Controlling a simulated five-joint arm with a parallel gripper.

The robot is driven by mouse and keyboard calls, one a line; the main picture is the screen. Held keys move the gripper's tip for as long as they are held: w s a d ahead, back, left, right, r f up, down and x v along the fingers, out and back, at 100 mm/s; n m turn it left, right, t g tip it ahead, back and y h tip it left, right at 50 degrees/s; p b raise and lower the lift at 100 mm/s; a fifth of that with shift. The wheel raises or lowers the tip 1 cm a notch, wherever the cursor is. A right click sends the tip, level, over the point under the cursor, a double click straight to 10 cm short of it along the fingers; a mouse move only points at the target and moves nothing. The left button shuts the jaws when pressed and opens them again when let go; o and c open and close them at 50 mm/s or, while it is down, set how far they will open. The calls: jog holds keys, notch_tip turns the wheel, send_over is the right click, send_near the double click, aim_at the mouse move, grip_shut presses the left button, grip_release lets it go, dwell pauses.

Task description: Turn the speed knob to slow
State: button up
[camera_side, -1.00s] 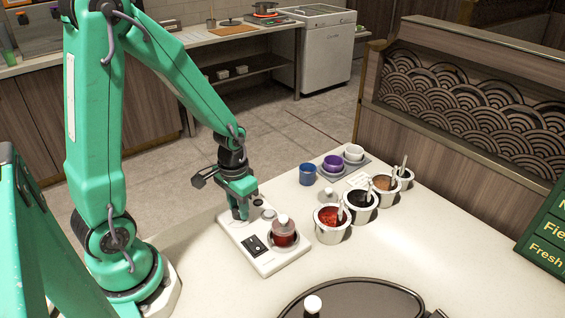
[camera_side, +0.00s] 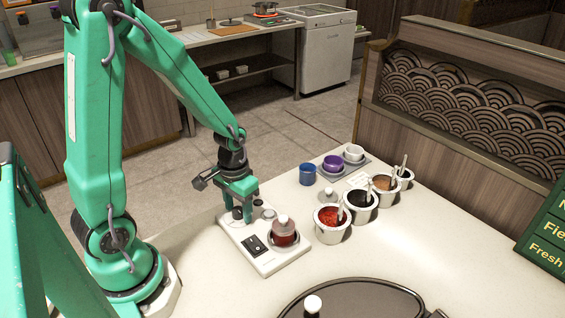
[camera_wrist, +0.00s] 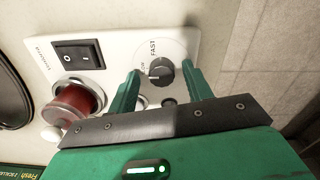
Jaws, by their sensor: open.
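The speed knob (camera_wrist: 160,74) is a dark round dial on a round white plate marked FAST, with a partly hidden label ending in "LOW" on its left. It is on a white control panel (camera_side: 286,261). My gripper (camera_wrist: 160,71) is open, with one green finger on each side of the knob. I cannot tell whether either finger touches it. In the side view my gripper (camera_side: 238,207) is low over the panel's far left end. I cannot clearly read which label the knob's pointer faces.
The panel also has a black rocker switch (camera_side: 254,245) and a red-bodied part (camera_side: 283,234) with a pale top. Sauce wells, including a red one (camera_side: 331,224), stand to the right, with blue (camera_side: 307,174) and purple cups behind. A dark round plate (camera_side: 352,301) lies in front.

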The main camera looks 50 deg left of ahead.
aim_at(239, 210)
jog(key=shift+r, duration=0.15)
jog(key=shift+r, duration=3.8)
jog(key=shift+r, duration=0.1)
jog(key=shift+d+r, duration=0.1)
jog(key=shift+r, duration=0.1)
jog(key=s+d+r+m+t, duration=0.1)
jog(key=s+d+r+t, duration=0.1)
jog(key=r, duration=0.4)
jog(key=s+d+r+m+t, duration=0.1)
jog(key=s+d+r+t, duration=0.2)
jog(key=r, duration=0.4)
jog(key=shift+s+t, duration=0.3)
jog(key=shift+s, duration=0.1)
